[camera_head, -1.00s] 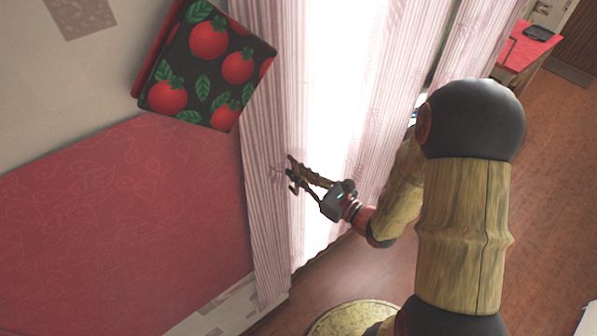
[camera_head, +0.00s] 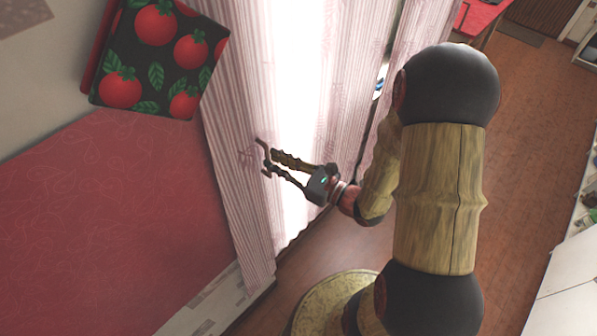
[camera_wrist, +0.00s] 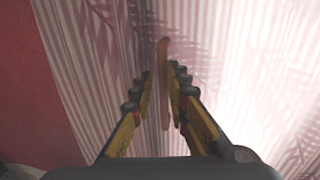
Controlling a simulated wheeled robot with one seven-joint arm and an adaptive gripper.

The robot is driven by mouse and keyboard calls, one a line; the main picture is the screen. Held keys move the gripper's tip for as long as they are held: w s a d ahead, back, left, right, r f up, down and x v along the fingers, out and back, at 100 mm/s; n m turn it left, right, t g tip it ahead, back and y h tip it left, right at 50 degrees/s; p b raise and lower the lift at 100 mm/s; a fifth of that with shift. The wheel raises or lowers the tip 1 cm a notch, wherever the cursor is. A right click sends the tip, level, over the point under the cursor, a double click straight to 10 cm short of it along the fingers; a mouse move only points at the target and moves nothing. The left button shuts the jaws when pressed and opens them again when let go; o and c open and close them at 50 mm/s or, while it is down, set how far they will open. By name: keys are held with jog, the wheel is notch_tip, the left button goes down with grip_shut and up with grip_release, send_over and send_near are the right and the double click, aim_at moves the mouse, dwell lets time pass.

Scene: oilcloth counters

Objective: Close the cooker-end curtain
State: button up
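A striped pink-and-white curtain (camera_head: 228,150) hangs at the left side of the bright window gap; it fills much of the wrist view (camera_wrist: 85,60). A second striped curtain panel (camera_head: 352,85) hangs to the right of the gap. I cannot tell which is the cooker-end one. My gripper (camera_head: 268,161) is at the left curtain's inner edge, its fingers apart. In the wrist view, a thin brown upright bar (camera_wrist: 163,60), perhaps a curtain pull, stands between my open fingers (camera_wrist: 162,76). I cannot tell whether they touch it.
A dark panel with red tomatoes (camera_head: 160,60) juts out at upper left, above a red patterned surface (camera_head: 110,200). A red-topped counter (camera_head: 478,14) stands at the far top right. Wooden floor (camera_head: 525,130) is open on the right, bordered by white cabinets (camera_head: 570,285).

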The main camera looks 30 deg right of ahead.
jog(key=v, duration=0.8)
jog(key=shift+s, duration=0.25)
jog(key=shift+d, duration=0.15)
